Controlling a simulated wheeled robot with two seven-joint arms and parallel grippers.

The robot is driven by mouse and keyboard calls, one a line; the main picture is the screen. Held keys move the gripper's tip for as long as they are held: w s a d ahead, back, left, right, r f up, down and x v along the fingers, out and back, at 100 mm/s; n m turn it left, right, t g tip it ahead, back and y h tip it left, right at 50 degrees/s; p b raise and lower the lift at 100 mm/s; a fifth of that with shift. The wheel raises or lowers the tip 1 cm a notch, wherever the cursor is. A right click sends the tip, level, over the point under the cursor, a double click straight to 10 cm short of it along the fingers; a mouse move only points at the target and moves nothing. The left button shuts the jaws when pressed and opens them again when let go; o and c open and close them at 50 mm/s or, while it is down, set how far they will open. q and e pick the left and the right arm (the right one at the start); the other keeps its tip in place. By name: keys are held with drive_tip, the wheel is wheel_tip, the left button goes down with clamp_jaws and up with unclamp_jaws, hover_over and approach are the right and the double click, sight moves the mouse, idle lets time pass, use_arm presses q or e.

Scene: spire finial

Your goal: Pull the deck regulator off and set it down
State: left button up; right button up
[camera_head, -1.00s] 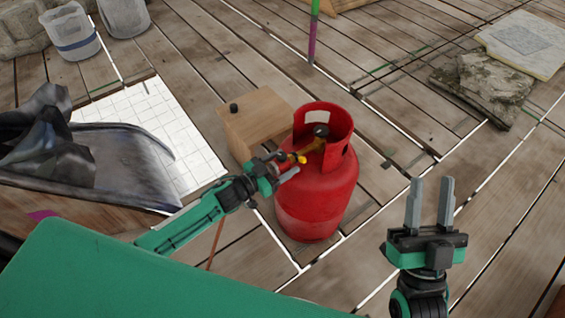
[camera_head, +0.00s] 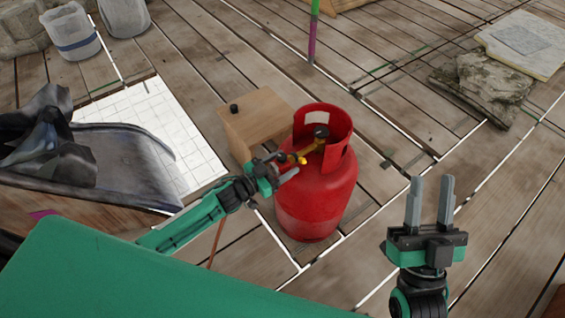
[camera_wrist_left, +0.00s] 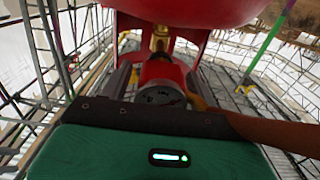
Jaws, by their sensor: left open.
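A red gas cylinder (camera_head: 318,195) stands upright on the deck in the head view, with a brass-yellow valve (camera_head: 312,146) inside its collar. In the left wrist view, the brass valve (camera_wrist_left: 160,38) meets the red regulator (camera_wrist_left: 158,74), which shows a dark round end. My left gripper (camera_head: 287,164) is at the cylinder's left side. In the wrist view its fingers (camera_wrist_left: 158,84) stand apart, one on each side of the regulator; I cannot tell whether they touch it. A brown hose (camera_wrist_left: 275,132) runs off right. My right gripper (camera_head: 430,200) is open and empty, right of the cylinder.
A wooden box (camera_head: 256,120) with a small black object (camera_head: 234,108) on top stands just behind-left of the cylinder. A white tiled sheet (camera_head: 150,125) and dark tarp (camera_head: 120,165) lie left. Stone slabs (camera_head: 485,85) lie far right.

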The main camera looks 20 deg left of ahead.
sight(274, 170)
use_arm(q)
drive_tip(key=c, duration=1.3)
drive_tip(key=shift+p+v, duration=1.05)
drive_tip(key=shift+v, duration=1.85)
